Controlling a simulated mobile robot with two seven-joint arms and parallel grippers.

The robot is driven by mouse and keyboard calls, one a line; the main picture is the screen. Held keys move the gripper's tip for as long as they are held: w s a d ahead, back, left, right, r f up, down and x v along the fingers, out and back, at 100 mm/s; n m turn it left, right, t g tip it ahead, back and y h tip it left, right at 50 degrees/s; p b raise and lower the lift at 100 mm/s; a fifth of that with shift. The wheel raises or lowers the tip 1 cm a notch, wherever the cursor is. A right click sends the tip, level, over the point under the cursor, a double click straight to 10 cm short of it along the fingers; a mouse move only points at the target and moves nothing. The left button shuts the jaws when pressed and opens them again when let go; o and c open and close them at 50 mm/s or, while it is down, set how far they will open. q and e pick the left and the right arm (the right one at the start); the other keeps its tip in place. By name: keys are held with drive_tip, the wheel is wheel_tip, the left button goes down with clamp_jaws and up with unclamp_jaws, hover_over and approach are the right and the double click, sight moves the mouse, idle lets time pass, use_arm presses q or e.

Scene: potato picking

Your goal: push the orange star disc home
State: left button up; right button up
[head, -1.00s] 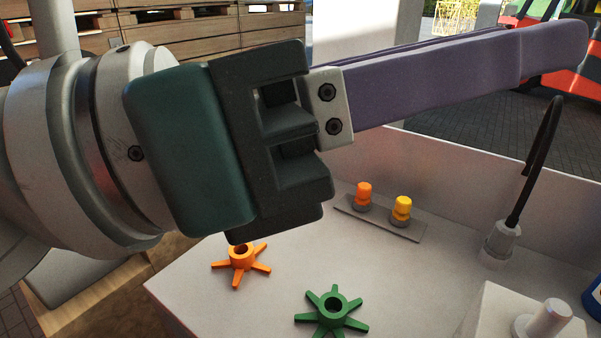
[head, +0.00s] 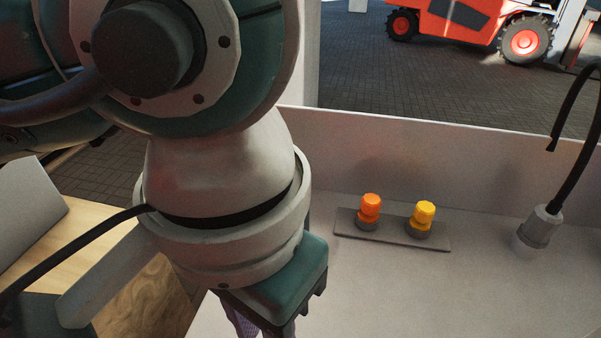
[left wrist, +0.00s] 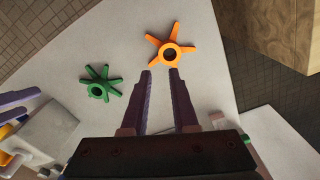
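The orange star disc (left wrist: 171,53) lies on the pale tabletop in the left wrist view, its round hub with a dark hole facing up. My left gripper (left wrist: 160,74) is open and empty, its two purple fingertips just short of the disc's hub, pointing at it. I cannot tell whether they touch its arms. In the head view my left arm points down and hides the disc. A green star disc (left wrist: 97,88) lies to the left. Purple bars at the left edge of the left wrist view look like my right gripper's fingers; their opening is unclear.
A grey plate (head: 392,230) carries an orange knob (head: 369,209) and a yellow knob (head: 422,218) near the tray's back wall (head: 420,160). A cable plug (head: 540,227) stands at right. A grey block (left wrist: 45,133) shows in the left wrist view.

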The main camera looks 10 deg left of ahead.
use_arm(q)
drive_tip(key=f, duration=0.4)
drive_tip(key=shift+s+f, duration=0.25)
drive_tip(key=shift+s, duration=0.05)
wheel_tip(320, 180, down, 5)
drive_tip(key=shift+w+f, duration=0.1)
drive_tip(key=shift+w, duration=0.05)
drive_tip(key=shift+c, duration=0.2)
clamp_jaws()
